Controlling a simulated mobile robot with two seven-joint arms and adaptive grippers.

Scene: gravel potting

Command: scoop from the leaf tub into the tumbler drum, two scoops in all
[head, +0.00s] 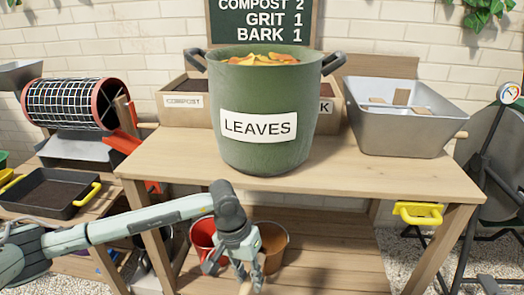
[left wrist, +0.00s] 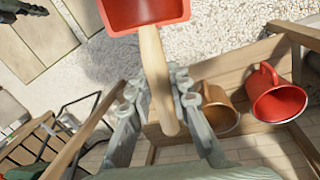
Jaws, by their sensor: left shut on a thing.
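My left gripper (head: 245,272) is low in front of the bench, shut on the wooden handle of a red scoop. In the left wrist view the gripper (left wrist: 160,110) clasps the handle, and the red scoop (left wrist: 145,12) is cut off by the top edge; the part in view looks empty. The green leaf tub (head: 265,155), labelled LEAVES, stands upright on the bench with orange leaves near its rim. A dark rounded body with a dial, apparently the tumbler drum (head: 497,150), stands on legs at the right edge, partly cut off. My right gripper is not identifiable.
A mesh cylinder with red rims (head: 75,103) stands at left above a black tray (head: 45,192). A grey tub (head: 405,118) and labelled wooden boxes share the bench (head: 350,172). A yellow handle (head: 418,213) projects at right.

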